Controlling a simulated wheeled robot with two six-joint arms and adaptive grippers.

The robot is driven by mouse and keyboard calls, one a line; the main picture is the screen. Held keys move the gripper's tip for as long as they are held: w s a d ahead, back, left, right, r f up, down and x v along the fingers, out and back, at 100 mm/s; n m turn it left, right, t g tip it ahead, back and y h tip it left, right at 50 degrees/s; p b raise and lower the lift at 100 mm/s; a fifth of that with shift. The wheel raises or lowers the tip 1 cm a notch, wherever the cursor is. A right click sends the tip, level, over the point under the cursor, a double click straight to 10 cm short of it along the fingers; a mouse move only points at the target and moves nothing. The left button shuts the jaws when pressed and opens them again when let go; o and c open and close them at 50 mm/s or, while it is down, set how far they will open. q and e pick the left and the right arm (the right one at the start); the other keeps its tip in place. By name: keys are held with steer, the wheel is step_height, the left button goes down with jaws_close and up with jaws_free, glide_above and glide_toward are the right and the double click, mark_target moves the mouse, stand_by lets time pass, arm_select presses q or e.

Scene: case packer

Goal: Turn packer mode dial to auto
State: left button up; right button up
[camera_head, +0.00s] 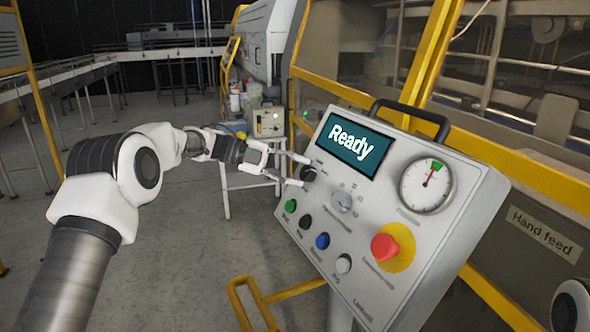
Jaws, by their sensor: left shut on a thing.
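The grey control panel (400,255) stands tilted in the middle right, with a lit screen (353,146) that reads "Ready". A dark round dial (309,174) sits at the panel's left edge, below the screen. My left gripper (305,172) reaches in from the left, its two fingers on either side of this dial and shut on it. The fingers partly cover the dial, and its pointer and labels are too small to read. A grey knob (343,202) with small marks sits to its right. My right gripper is not in view.
Green (291,206), black (305,222), blue (322,240) and white (343,263) buttons line the panel's lower part. A red emergency button (385,247) and a gauge (427,186) sit at right. Yellow guard frames stand behind; floor at left is open.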

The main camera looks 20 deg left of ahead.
arm_select(q)
steer(key=shift+m+g+y, duration=0.3)
steer(key=shift+m+g, duration=0.1)
steer(key=shift+m, duration=0.3)
steer(key=o, duration=1.2)
steer(key=shift+w+d, duration=0.1)
steer(key=shift+d, duration=0.05)
steer(key=shift+c, duration=0.2)
steer(key=v, duration=1.2)
